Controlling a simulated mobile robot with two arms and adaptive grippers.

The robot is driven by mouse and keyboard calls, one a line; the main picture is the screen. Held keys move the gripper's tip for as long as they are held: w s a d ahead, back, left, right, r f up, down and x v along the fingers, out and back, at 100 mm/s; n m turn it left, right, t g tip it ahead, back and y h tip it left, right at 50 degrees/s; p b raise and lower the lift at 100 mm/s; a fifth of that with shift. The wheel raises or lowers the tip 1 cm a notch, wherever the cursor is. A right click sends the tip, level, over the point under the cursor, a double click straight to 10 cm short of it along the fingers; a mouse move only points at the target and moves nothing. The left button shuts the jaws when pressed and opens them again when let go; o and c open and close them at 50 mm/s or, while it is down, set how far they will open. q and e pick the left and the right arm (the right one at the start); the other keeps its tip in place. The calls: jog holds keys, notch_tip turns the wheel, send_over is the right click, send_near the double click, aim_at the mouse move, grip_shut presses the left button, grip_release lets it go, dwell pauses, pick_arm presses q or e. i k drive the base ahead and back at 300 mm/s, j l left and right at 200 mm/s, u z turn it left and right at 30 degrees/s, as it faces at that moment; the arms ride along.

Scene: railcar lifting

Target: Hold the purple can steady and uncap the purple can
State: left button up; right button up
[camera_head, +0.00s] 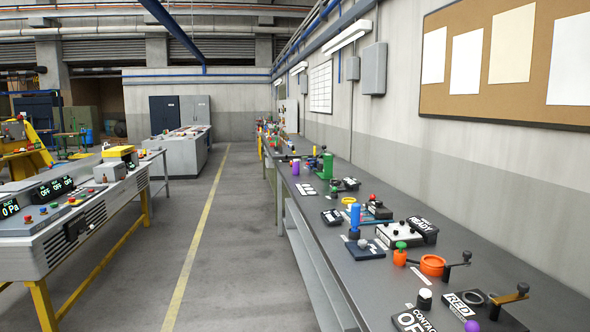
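A small upright purple cylinder (296,168), which looks like the purple can, stands far down the long dark workbench (345,283) on the right, left of a green device (327,166). It is too small to tell whether a cap sits on it. Neither of my grippers is in view.
A control console (75,215) stands left. The floor aisle (225,240) between is clear.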

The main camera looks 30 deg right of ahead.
aim_at(296, 165)
jog(key=i+z, duration=0.2)
jog(key=i, duration=1.35)
jog(key=i+z, duration=0.15)
jog(key=i, duration=1.6)
jog(key=i+j+z, duration=0.1)
jog(key=i, duration=0.75)
jog(key=i+j, duration=0.15)
jog(key=i, duration=0.7)
jog(key=z, duration=0.05)
